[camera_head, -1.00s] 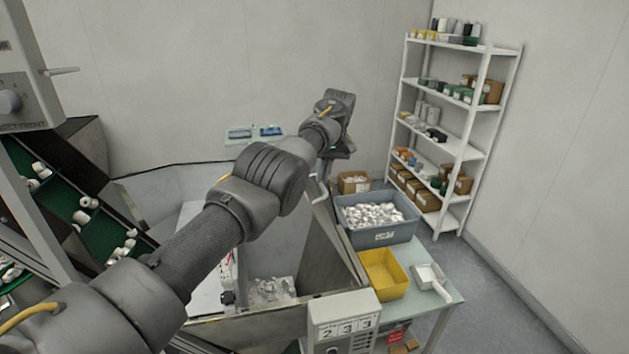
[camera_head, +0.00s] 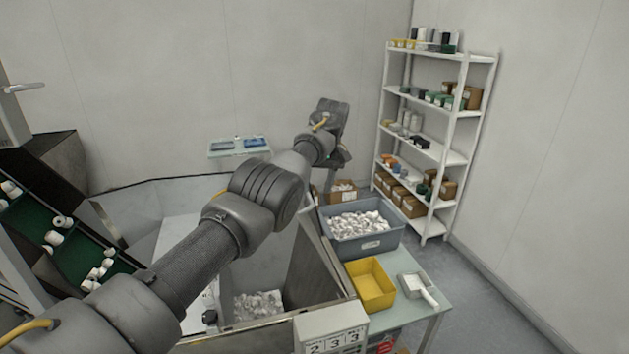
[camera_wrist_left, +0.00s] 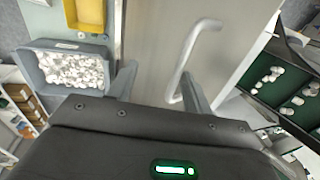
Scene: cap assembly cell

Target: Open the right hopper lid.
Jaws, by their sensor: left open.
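The hopper (camera_head: 240,325) stands in front, and clear-looking pieces show inside it. A grey metal panel (camera_head: 318,262), which looks like its lid, stands steeply tilted at the hopper's right side. In the left wrist view the panel (camera_wrist_left: 147,35) carries a bent bar handle (camera_wrist_left: 190,58). My left gripper (camera_wrist_left: 157,76) is open at this panel. The handle's near end lies between the fingers, close to the right finger; I cannot tell whether they touch. In the head view my left arm reaches over the hopper, and its fingers are mostly hidden. My right gripper is not in view.
A table to the right holds a grey bin of white caps (camera_head: 362,243), a yellow tray (camera_head: 371,289) and a white scoop (camera_head: 414,287). A counter box (camera_head: 331,330) is at the front. A sorting machine with green belts (camera_head: 75,255) stands left. Shelves (camera_head: 440,130) stand behind.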

